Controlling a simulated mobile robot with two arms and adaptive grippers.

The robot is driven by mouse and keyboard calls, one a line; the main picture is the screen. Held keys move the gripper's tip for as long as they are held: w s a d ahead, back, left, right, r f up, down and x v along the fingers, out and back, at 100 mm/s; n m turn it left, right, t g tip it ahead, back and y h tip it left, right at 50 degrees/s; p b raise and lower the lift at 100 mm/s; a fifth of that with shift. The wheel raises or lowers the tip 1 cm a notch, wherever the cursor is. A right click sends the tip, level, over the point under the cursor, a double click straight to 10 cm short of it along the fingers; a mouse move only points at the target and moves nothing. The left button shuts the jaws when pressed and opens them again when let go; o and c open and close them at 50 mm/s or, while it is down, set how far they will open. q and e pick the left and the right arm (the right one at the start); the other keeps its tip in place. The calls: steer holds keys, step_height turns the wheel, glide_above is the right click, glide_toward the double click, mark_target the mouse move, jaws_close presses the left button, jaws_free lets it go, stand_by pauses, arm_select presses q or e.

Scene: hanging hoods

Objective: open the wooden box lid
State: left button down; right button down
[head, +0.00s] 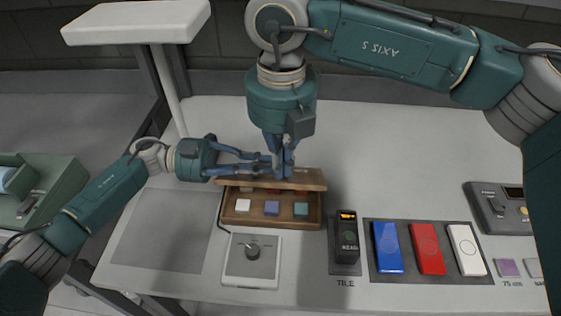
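The wooden box (314,212) stands on the white table. Its lid (313,180) is raised at an angle along the far side, so the box is partly open.
A black device (346,240) stands to the right, then a dark tray (397,277) with blue, red and white pieces. A grey control box (492,212) is far right. The table behind the box is clear.

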mark_target(282, 183)
steer(key=w+f, duration=0.1)
steer(key=f, duration=0.1)
steer(key=w+f, duration=0.1)
steer(key=f, duration=0.1)
steer(key=w+f, duration=0.1)
steer(key=f, duration=0.2)
steer(key=shift+w+r, duration=0.2)
steer(key=shift+w, duration=0.25)
steer(key=shift+w+r, duration=0.45)
steer(key=shift+w, duration=0.2)
arm_select(q)
steer(key=shift+s+f, duration=0.1)
steer(key=shift+s, duration=0.05)
arm_select(e)
steer(key=shift+w+r, duration=0.15)
steer(key=shift+w, duration=0.15)
arm_select(q)
steer(key=c, duration=2.1)
jaws_free()
steer(key=shift+o, duration=1.4)
steer(key=shift+s+f, duration=0.1)
